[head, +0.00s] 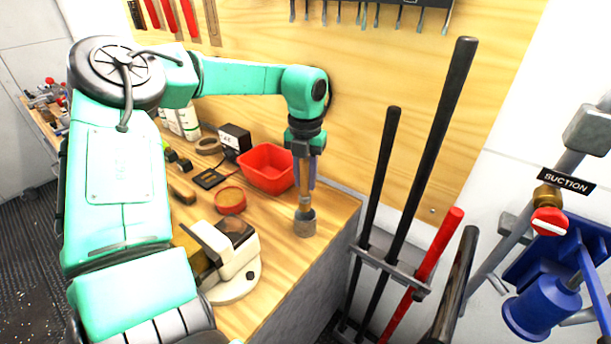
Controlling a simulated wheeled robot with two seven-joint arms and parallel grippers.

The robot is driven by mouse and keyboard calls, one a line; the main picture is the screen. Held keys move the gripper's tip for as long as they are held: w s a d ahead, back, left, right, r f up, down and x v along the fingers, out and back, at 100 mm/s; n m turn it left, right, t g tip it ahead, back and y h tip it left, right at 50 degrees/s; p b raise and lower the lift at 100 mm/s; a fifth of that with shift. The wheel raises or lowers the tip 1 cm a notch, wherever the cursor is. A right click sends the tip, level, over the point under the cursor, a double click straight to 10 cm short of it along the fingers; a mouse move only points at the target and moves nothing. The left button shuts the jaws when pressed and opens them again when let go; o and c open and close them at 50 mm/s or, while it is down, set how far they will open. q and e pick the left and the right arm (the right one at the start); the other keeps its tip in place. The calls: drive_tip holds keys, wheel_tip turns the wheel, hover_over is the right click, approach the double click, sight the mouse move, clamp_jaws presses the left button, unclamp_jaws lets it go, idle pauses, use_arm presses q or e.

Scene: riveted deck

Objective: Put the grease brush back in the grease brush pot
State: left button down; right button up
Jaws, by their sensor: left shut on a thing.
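My left gripper (306,165) points down over the right end of the wooden bench. It is shut on the grease brush (304,188), which has a brown handle and hangs upright below the jaws. Directly under the brush is a small grey cylinder (304,225), which looks like the grease brush pot. The brush's lower end meets the top of this cylinder. I cannot tell how deep it sits inside, and the bristles are hidden. My right gripper is not in view.
A red bin (267,168) stands just left of the gripper. A round red tin (230,200) and a cream-coloured device (235,262) are nearer. Long bars in a rack (390,268) stand right of the bench edge. Tools hang on the wooden back panel (395,75).

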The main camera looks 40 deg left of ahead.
sight(306, 198)
use_arm(q)
wheel_tip(306, 198, down, 2)
drive_tip(key=shift+d+b, duration=0.1)
drive_tip(key=shift+b, duration=0.45)
wheel_tip(306, 198, down, 4)
drive_tip(key=b, duration=0.3)
drive_tip(key=shift+r, duration=0.2)
drive_tip(key=shift+f+b, duration=0.45)
drive_tip(key=shift+f, duration=0.15)
drive_tip(key=c, duration=0.6)
unclamp_jaws()
drive_tip(key=shift+r, duration=0.15)
